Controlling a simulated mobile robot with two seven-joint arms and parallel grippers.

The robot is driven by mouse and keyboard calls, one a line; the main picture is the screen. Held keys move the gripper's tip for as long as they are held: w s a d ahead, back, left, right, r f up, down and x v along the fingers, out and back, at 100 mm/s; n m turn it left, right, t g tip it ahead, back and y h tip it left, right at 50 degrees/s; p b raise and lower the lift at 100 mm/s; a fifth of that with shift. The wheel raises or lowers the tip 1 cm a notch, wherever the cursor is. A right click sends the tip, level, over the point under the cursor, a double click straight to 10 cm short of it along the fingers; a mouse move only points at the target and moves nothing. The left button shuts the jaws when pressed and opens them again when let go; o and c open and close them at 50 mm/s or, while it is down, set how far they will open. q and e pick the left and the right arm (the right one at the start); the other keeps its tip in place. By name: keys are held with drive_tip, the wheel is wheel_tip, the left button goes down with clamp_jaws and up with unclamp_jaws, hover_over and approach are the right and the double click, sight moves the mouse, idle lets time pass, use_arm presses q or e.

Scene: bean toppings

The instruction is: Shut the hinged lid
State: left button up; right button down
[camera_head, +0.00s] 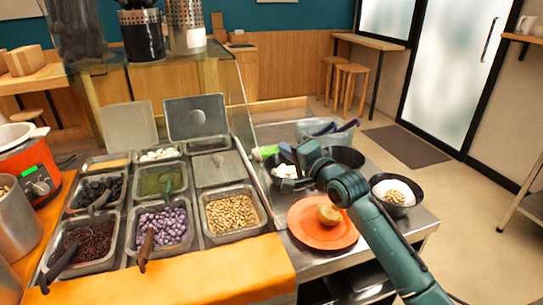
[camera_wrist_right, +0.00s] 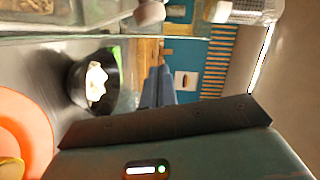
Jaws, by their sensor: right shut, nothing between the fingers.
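A metal lid with a round knob (camera_head: 196,128) stands raised at the back of the topping counter. A second, paler lid (camera_head: 128,126) stands raised to its left. A flat lid (camera_head: 211,168) lies over a compartment in the middle row, at the right. My right gripper (camera_head: 288,153) is shut and empty, right of the counter's glass edge and apart from the lids. It is over or near a black bowl with white pieces (camera_head: 284,182). Its closed fingers show in the right wrist view (camera_wrist_right: 158,86), with the bowl (camera_wrist_right: 80,84) beside them. My left gripper is not in view.
Trays of beans (camera_head: 233,213) and other toppings fill the counter, some with scoops. An orange plate (camera_head: 307,233) with a small brown bowl (camera_head: 329,214) is beneath my right arm. A black bowl of white food and beans (camera_head: 397,193) stands to its right. A glass panel (camera_head: 240,120) edges the counter.

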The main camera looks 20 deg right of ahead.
use_arm(q)
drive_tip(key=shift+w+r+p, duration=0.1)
drive_tip(key=shift+p, duration=0.2)
use_arm(e)
drive_tip(key=a, duration=0.2)
drive_tip(key=a+f, duration=0.1)
drive_tip(key=a, duration=0.1)
drive_tip(key=shift+w, duration=0.1)
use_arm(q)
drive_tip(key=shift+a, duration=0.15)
